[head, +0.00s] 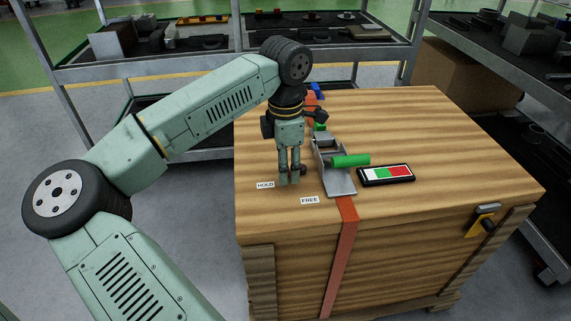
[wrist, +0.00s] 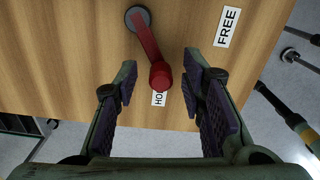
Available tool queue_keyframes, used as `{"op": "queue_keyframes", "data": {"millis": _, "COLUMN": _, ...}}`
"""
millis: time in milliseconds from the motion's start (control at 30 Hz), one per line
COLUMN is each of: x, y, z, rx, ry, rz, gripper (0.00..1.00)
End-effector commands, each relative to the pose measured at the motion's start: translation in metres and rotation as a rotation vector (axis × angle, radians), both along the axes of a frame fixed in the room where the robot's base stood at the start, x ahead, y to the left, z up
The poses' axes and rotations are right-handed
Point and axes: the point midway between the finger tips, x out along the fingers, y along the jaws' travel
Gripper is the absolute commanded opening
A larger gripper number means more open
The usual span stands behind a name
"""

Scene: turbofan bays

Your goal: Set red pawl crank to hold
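The red pawl crank (wrist: 147,42) shows in the wrist view. Its grey round pivot (wrist: 138,18) is at the top, and its arm slants down to a red knob (wrist: 160,76). The knob partly covers the HOLD label (wrist: 157,99); the FREE label (wrist: 227,27) is up and to the right. My gripper (wrist: 160,83) is open, with one finger on each side of the knob and visible gaps between. In the head view my gripper (head: 289,182) points down over the crate top near the HOLD label (head: 265,184) and hides most of the crank.
A ratchet buckle (head: 340,182) with a green handle (head: 350,160) and red strap (head: 344,240) sits right of my gripper on the wooden crate (head: 430,130). A black panel (head: 386,175) with red and green fields lies further right. Loaded shelves (head: 230,59) stand behind.

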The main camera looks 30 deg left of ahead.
Motion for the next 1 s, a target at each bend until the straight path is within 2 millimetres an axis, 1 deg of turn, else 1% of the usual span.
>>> {"op": "queue_keyframes", "data": {"millis": 67, "x": 0.0, "y": 0.0, "z": 0.006, "rx": 0.001, "ry": 0.0, "rz": 0.0, "gripper": 0.37}}
{"op": "queue_keyframes", "data": {"millis": 167, "x": 0.001, "y": 0.0, "z": 0.019, "rx": 0.002, "ry": -0.002, "rz": 0.0, "gripper": 0.37}}
{"op": "queue_keyframes", "data": {"millis": 400, "x": 0.001, "y": 0.0, "z": 0.071, "rx": 0.003, "ry": -0.002, "rz": 0.001, "gripper": 0.37}}
{"op": "queue_keyframes", "data": {"millis": 500, "x": 0.001, "y": 0.0, "z": 0.09, "rx": 0.003, "ry": -0.002, "rz": 0.002, "gripper": 0.37}}
{"op": "queue_keyframes", "data": {"millis": 600, "x": 0.001, "y": 0.0, "z": 0.105, "rx": 0.001, "ry": -0.003, "rz": 0.0, "gripper": 0.37}}
{"op": "queue_keyframes", "data": {"millis": 700, "x": 0.001, "y": 0.0, "z": 0.114, "rx": 0.002, "ry": -0.001, "rz": 0.0, "gripper": 0.37}}
{"op": "queue_keyframes", "data": {"millis": 800, "x": 0.0, "y": 0.0, "z": 0.119, "rx": 0.001, "ry": -0.001, "rz": -0.001, "gripper": 0.37}}
{"op": "queue_keyframes", "data": {"millis": 1000, "x": 0.0, "y": 0.0, "z": 0.12, "rx": 0.0, "ry": -0.001, "rz": -0.001, "gripper": 0.37}}
